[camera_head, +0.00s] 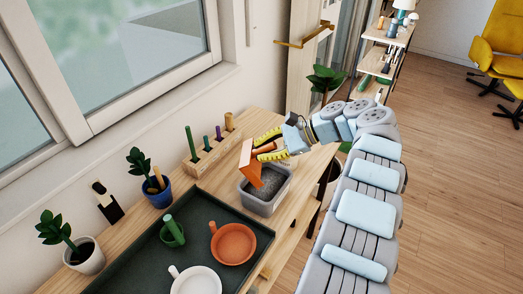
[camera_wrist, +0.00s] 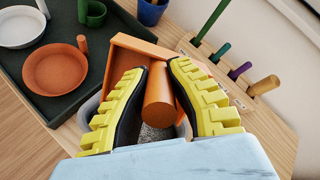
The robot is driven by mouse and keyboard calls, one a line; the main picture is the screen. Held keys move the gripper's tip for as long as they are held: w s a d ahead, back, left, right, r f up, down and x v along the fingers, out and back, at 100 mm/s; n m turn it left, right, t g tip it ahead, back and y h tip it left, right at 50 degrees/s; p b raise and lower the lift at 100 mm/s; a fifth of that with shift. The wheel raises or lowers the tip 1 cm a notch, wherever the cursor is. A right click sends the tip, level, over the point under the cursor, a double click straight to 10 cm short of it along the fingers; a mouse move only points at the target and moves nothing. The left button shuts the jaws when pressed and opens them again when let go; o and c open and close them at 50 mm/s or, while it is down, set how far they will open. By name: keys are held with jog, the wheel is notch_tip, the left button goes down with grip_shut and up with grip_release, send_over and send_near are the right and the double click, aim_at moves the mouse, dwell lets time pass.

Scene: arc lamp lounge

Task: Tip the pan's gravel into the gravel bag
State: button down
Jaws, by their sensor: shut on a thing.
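My gripper (camera_head: 268,144) is shut on the handle (camera_wrist: 158,97) of an orange pan (camera_head: 251,165). In the head view the pan is tilted steeply, with its lower edge over a grey open tub (camera_head: 266,208), which seems to be the gravel bag. Dark grainy gravel (camera_head: 270,182) shows inside the tub. In the wrist view the yellow fingers (camera_wrist: 158,98) flank the handle, the pan's orange back wall (camera_wrist: 140,44) is beyond, and some gravel (camera_wrist: 152,135) shows below. Whether any gravel is left in the pan is hidden.
Left of the tub, a dark tray (camera_head: 130,262) holds an orange dish (camera_head: 233,245), a white dish (camera_head: 196,281) and a green mug (camera_head: 173,234). A wooden rack (camera_head: 212,154) with upright coloured pegs and potted plants (camera_head: 157,190) line the wall side.

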jog(key=shift+r+p, duration=0.15)
jog(key=shift+p, duration=0.15)
jog(key=p, duration=0.2)
jog(key=shift+a+r+h+p, duration=0.1)
jog(key=shift+r+h+p, duration=0.2)
jog(key=h+p, duration=0.1)
jog(key=p, duration=0.4)
jog(key=shift+r+h+p, duration=0.25)
jog(key=shift+h+p, duration=0.05)
jog(key=shift+h, duration=0.1)
jog(key=shift+r+h+p, duration=0.15)
jog(key=shift+h+p, duration=0.35)
jog(key=shift+p, duration=0.65)
jog(key=shift+p, duration=0.4)
jog(key=shift+h, duration=0.3)
jog(key=h+p, duration=0.1)
jog(key=p, duration=0.2)
jog(key=shift+r, duration=0.25)
jog(key=h+p, duration=0.2)
jog(key=p, duration=0.1)
jog(key=shift+r, duration=0.3)
jog(key=shift+f+h+p, duration=0.1)
jog(key=shift+h+p, duration=0.2)
jog(key=shift+p, duration=0.25)
